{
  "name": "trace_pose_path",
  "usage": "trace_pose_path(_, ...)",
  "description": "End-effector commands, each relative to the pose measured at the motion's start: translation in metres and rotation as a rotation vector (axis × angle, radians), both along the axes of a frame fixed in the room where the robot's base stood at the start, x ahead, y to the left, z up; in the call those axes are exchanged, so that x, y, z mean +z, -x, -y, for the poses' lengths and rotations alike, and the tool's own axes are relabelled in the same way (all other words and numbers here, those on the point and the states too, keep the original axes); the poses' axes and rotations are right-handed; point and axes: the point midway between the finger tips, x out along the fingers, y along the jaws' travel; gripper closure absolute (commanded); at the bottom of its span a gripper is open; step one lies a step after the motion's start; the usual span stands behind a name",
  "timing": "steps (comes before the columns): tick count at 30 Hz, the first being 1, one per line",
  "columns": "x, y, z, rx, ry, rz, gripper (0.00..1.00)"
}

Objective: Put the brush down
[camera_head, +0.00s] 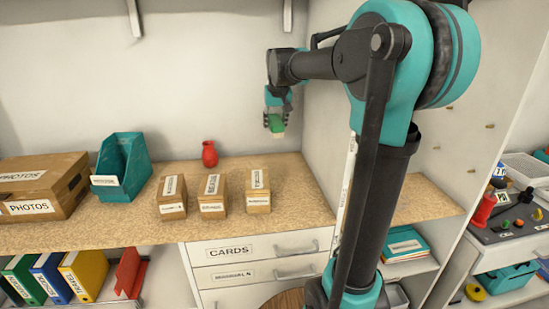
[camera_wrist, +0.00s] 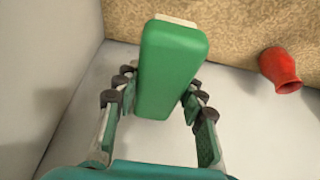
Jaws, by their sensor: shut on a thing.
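The brush shows in the wrist view as a green block (camera_wrist: 170,72) with a pale strip at its far end. It is between the fingers of my gripper (camera_wrist: 156,100), which are shut on it. In the head view my gripper (camera_head: 277,117) hangs by the back wall, high above the cork-coloured counter (camera_head: 290,180), with the green brush (camera_head: 277,125) at its tips. The brush is apart from the counter. Part of it is hidden by the fingers in the head view.
A red vase (camera_head: 209,154) stands at the counter's back. A side panel (camera_head: 345,140) bounds the right. The counter right of the boxes is clear.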

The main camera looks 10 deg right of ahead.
Motion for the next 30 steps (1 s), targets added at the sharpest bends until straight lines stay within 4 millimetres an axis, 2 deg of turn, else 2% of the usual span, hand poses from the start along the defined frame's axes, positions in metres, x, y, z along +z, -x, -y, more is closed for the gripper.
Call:
trace_pose_path(3,-0.03,0.0,0.0,0.0,0.0,0.0,0.92)
trace_pose_path(9,-0.074,0.0,0.0,0.0,0.0,0.0,0.92)
trace_pose_path(17,-0.097,0.0,0.0,0.0,0.0,0.0,0.92)
trace_pose_path(24,-0.127,0.0,0.0,0.0,0.0,0.0,0.92)
trace_pose_path(30,-0.131,0.0,0.0,0.0,0.0,0.0,0.92)
